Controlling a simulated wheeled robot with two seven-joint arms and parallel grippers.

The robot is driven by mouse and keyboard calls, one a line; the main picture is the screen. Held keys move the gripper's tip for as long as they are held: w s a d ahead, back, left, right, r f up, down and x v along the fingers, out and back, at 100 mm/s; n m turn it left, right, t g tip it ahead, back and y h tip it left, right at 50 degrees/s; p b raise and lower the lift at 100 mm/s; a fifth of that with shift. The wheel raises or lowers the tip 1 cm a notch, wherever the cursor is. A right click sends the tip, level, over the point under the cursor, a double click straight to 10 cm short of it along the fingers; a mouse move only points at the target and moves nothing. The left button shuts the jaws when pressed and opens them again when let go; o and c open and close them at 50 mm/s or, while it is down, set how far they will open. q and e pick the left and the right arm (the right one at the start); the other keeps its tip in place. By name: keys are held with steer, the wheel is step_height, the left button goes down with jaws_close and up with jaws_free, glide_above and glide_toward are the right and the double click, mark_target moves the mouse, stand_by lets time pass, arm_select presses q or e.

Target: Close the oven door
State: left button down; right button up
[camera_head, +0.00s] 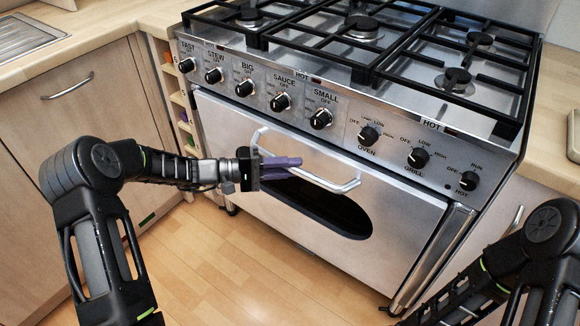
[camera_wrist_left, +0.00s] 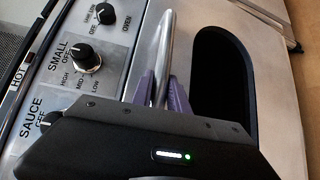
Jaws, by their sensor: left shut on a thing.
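The steel oven door (camera_head: 405,215) is on the front of the range cooker, below the knobs. It has a dark oval window (camera_head: 340,215) and a curved bar handle (camera_head: 335,185). The door looks flush or nearly flush with the front; a small gap is hard to tell. My left gripper (camera_head: 282,165) is at the left part of the handle, with its purple fingers shut on it. In the left wrist view the handle (camera_wrist_left: 166,50) runs between the two purple fingers (camera_wrist_left: 162,90). My right arm shows at the lower right, with its gripper out of the picture.
Control knobs (camera_head: 320,118) line the panel just above the handle. Black pan grates (camera_head: 400,50) cover the hob. Wooden cabinets (camera_head: 70,100) stand to the left and a counter (camera_head: 560,120) to the right. The wooden floor (camera_head: 220,265) before the oven is clear.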

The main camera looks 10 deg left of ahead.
arm_select(q)
steer(key=shift+w, duration=0.1)
steer(key=w, duration=0.1)
steer(key=w+d, duration=0.1)
steer(key=shift+w+r+y, duration=0.15)
steer(key=shift+w+y, duration=0.15)
steer(key=shift+w, duration=0.1)
steer(key=shift+r+n, duration=0.15)
steer(key=shift+n, duration=0.15)
steer(key=shift+w, duration=0.1)
steer(key=c, duration=1.3)
jaws_free()
steer(key=shift+d, duration=0.15)
glide_toward(308, 158)
steer(key=shift+a, duration=0.2)
